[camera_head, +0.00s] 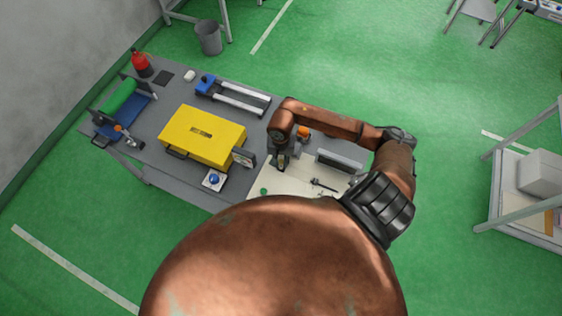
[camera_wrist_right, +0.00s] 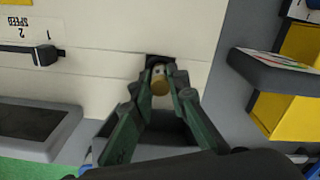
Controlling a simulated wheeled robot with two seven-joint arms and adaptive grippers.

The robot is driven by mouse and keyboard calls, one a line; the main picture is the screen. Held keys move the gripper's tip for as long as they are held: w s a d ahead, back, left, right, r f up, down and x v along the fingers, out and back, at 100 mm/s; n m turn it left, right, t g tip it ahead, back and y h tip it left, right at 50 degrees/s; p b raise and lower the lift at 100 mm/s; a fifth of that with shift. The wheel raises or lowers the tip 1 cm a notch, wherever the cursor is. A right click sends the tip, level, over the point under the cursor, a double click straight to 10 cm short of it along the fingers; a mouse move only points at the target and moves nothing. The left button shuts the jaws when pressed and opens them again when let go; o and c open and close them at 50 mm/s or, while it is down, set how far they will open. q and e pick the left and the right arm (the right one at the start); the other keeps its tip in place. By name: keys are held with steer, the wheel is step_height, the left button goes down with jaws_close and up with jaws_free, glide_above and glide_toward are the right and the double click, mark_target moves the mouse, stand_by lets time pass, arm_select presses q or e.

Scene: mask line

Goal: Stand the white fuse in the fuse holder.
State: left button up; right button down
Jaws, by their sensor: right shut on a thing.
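My right gripper (camera_wrist_right: 160,75) is shut on the fuse (camera_wrist_right: 159,85) in the right wrist view. A tan, brass-like end of the fuse faces the camera, with a paler part beyond it. A dark square fitting (camera_wrist_right: 160,60) on the cream panel, seemingly the fuse holder, lies just beyond the fingertips. The fingers and fuse cover part of it, so I cannot tell whether the fuse is inside it. In the head view, my right gripper (camera_head: 281,163) points down at the panel's back left; the fuse is too small to make out there. My left gripper is not in view.
The cream panel (camera_head: 285,182) has a black lever and a small green button. A yellow case (camera_head: 185,135) and a blue-knobbed box (camera_head: 213,181) stand to its left. A grey box (camera_head: 340,161) is on the right. A tilted sign (camera_wrist_right: 280,70) stands close beside the gripper.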

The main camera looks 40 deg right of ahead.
mark_target(281, 162)
steer(key=shift+s+b, duration=0.1)
steer(key=shift+b, duration=0.25)
steer(key=shift+f+b, duration=0.7)
steer(key=shift+b, duration=0.05)
stand_by(0.5)
steer(key=c, duration=2.2)
jaws_free()
steer(key=shift+o, duration=0.2)
steer(key=shift+r+p, duration=2.25)
steer(key=shift+r, duration=3.3)
